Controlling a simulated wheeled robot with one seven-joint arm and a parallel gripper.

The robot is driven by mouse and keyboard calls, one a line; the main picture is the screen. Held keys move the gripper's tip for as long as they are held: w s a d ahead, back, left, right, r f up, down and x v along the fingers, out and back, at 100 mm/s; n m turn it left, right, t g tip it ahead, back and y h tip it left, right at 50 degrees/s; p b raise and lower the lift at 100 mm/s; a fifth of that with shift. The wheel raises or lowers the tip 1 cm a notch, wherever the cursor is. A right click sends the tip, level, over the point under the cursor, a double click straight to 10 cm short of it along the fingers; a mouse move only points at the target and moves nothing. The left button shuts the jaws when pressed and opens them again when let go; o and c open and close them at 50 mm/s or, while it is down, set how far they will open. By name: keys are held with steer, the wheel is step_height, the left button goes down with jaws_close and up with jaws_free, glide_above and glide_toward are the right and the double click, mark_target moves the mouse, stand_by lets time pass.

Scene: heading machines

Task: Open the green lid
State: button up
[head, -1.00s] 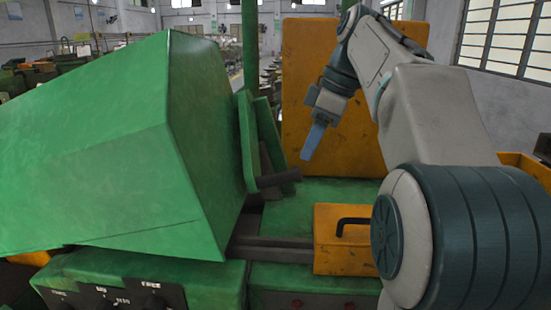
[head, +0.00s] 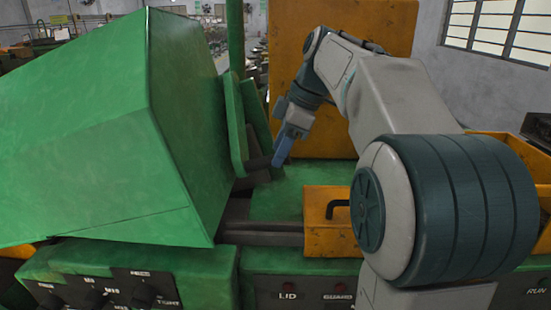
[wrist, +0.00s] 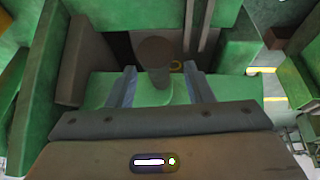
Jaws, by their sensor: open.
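The large green hood (head: 75,140), which looks like the green lid, fills the left of the head view, its slanted faces closed down over the machine. Upright green plates (head: 236,125) stand at its right side. A dark round bar (head: 259,163) sticks out near them. My gripper (head: 281,158) is at the bar's free end, pointing down. In the wrist view, my gripper (wrist: 162,82) is open, with the bar (wrist: 155,58) showing between its two blue-grey fingers, end towards the camera. The fingers are not closed on it. I cannot tell whether they touch it.
A yellow box with a black handle (head: 325,222) sits right of the dark rails (head: 265,232). A tall yellow panel (head: 345,60) stands behind my arm. The front panel has knobs (head: 95,298) and a button marked LID (head: 288,287). The green deck (head: 285,195) is clear.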

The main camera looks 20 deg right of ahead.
steer(key=shift+x, duration=1.5)
steer(key=shift+w, duration=0.1)
jaws_close()
steer(key=shift+a+r, duration=0.1)
steer(key=shift+r, duration=0.1)
